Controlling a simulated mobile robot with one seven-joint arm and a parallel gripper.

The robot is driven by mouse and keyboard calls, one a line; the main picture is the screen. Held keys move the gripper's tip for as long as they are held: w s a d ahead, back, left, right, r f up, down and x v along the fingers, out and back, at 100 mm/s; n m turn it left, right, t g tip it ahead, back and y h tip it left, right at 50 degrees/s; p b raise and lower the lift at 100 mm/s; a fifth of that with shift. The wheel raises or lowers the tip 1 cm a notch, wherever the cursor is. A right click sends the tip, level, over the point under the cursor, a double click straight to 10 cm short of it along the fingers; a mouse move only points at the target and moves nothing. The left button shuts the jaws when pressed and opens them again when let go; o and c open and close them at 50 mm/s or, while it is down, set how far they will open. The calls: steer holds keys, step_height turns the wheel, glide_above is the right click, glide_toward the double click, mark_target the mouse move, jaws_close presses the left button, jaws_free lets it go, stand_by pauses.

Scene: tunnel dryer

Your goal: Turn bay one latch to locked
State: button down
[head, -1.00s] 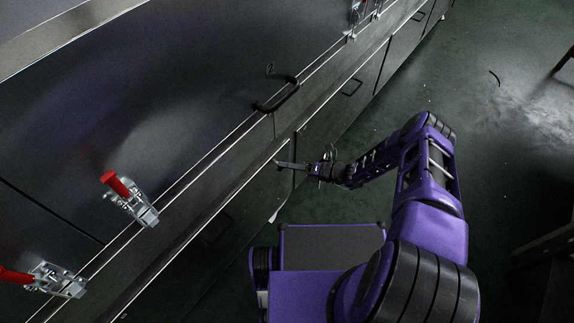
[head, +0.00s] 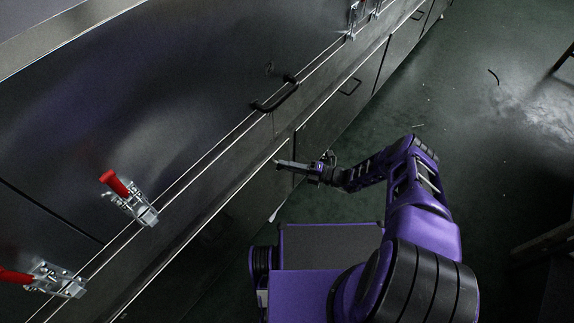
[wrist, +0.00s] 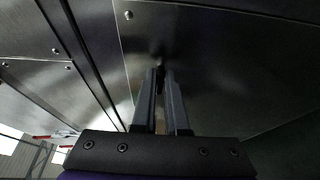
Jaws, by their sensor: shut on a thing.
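My gripper (head: 279,162) reaches left from my arm to the lower metal front of the dryer, below the black bar handle. In the wrist view, the two long dark fingers (wrist: 160,78) close on a small dark part (wrist: 160,66) at a metal panel, which I take to be the bay one latch. The fingers hide most of it, and its locked or unlocked position cannot be read. No label for bay one is legible.
A black bar handle (head: 276,96) is above my gripper. The green floor (head: 440,130) at right is mostly clear.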

steer(key=c, duration=0.9)
jaws_free()
steer(key=shift+c, duration=0.2)
steer(key=v, duration=1.7)
steer(key=shift+d, duration=0.2)
steer(key=shift+s, duration=0.1)
